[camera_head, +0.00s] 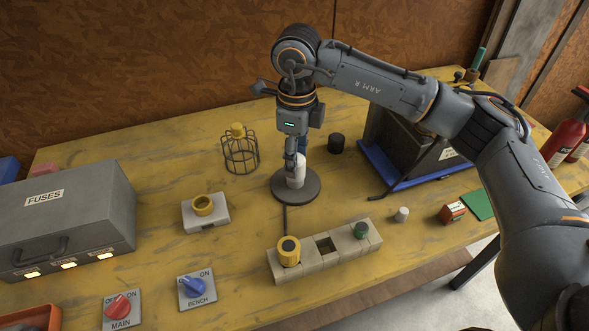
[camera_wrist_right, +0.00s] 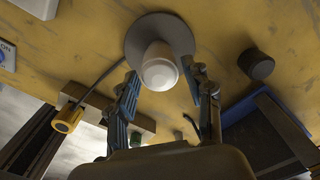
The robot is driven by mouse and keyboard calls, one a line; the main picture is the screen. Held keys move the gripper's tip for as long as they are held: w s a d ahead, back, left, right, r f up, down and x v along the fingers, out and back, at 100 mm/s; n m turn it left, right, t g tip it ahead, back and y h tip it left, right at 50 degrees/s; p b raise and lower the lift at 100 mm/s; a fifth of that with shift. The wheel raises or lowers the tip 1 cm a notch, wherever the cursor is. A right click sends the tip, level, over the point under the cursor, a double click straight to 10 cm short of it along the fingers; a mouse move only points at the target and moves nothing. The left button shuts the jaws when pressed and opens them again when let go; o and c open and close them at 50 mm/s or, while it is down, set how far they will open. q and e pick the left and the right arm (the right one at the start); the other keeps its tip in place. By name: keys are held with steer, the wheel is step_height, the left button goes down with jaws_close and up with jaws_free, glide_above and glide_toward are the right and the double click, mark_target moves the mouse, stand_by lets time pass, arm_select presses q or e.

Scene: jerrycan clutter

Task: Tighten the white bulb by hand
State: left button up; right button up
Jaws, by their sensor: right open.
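The white bulb (camera_head: 299,172) stands upright on a dark round base (camera_head: 277,184) in the middle of the yellow table; a dark cable runs from the base toward the front. My right gripper (camera_head: 293,165) points down over the bulb and partly hides it in the head view. In the right wrist view the bulb (camera_wrist_right: 159,70) sits between the fingertips of my open right gripper (camera_wrist_right: 160,74), one finger on each side, with a visible gap on both sides. I cannot tell exactly how far down the fingers reach. My left gripper is not in view.
A wire cage (camera_head: 240,158) stands left of the base and a black cylinder (camera_head: 336,143) right behind it. A socket block (camera_head: 325,248) lies in front. A grey fuse box (camera_head: 65,215) is at left, a blue tray (camera_head: 386,179) at right.

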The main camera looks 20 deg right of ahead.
steer(key=c, duration=0.8)
steer(key=m, duration=0.3)
steer(key=shift+m, duration=0.4)
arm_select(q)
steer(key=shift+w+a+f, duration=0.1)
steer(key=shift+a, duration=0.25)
arm_select(e)
steer(key=shift+m, duration=0.6)
steer(key=shift+m, duration=1.2)
steer(key=shift+a+m, duration=0.1)
steer(key=shift+m, duration=1.3)
